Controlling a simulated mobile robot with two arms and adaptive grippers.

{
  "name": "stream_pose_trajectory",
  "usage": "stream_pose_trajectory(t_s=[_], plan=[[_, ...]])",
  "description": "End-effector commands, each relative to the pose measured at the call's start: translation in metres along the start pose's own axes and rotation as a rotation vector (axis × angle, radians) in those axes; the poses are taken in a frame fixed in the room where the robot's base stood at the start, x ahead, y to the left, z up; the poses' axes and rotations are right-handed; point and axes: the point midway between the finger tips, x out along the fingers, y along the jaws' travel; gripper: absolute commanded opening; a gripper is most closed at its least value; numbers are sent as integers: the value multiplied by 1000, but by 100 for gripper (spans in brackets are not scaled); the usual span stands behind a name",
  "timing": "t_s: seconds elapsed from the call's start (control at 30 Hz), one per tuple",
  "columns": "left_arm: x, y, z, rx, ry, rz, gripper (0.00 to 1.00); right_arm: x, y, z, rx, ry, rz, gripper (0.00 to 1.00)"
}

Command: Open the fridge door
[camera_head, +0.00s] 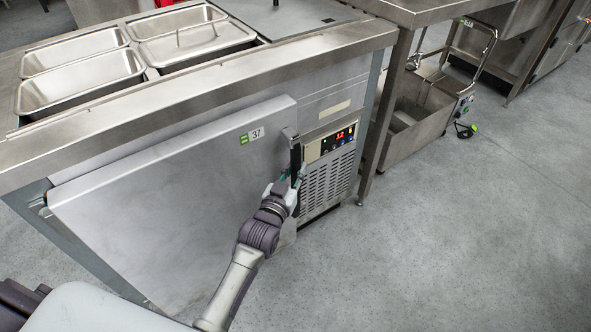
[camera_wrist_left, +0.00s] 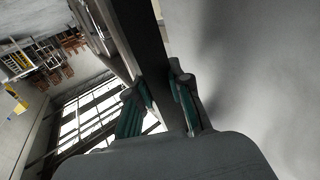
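The fridge door (camera_head: 170,200) is a flat grey steel panel with a "37" label, on the front of a steel counter. My left gripper (camera_head: 286,184) is at the lower part of this handle. In the left wrist view the dark handle (camera_wrist_left: 143,35) passes between the two green-padded fingers (camera_wrist_left: 163,98), which appear closed around it. My right gripper is not in view.
The control panel (camera_head: 330,143) and vent grille (camera_head: 327,185) sit right of the handle. Steel pans (camera_head: 80,85) are set in the counter top. A steel cart (camera_head: 415,125) stands at the right under another table. The grey floor (camera_head: 450,240) in front and right is clear.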

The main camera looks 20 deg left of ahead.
Motion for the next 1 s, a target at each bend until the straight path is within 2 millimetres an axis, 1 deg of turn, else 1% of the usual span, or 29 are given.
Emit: stream_pose_trajectory(t_s=[0.03,0.07,0.1,0.43,0.57,0.77,0.9,1.0], plan=[[0,0,0,0,0,0,5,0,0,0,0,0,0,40],[0,0,0,0,0,0,0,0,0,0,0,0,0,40],[0,0,0,0,0,0,0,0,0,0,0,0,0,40],[-1,0,0,0,0,2,0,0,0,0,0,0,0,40],[-4,4,0,1,-1,12,0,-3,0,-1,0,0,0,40],[-19,20,-1,1,-4,55,0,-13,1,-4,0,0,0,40],[-34,36,-2,1,-4,101,0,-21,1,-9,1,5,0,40],[-48,50,-2,2,-5,142,0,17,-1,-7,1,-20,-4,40]])
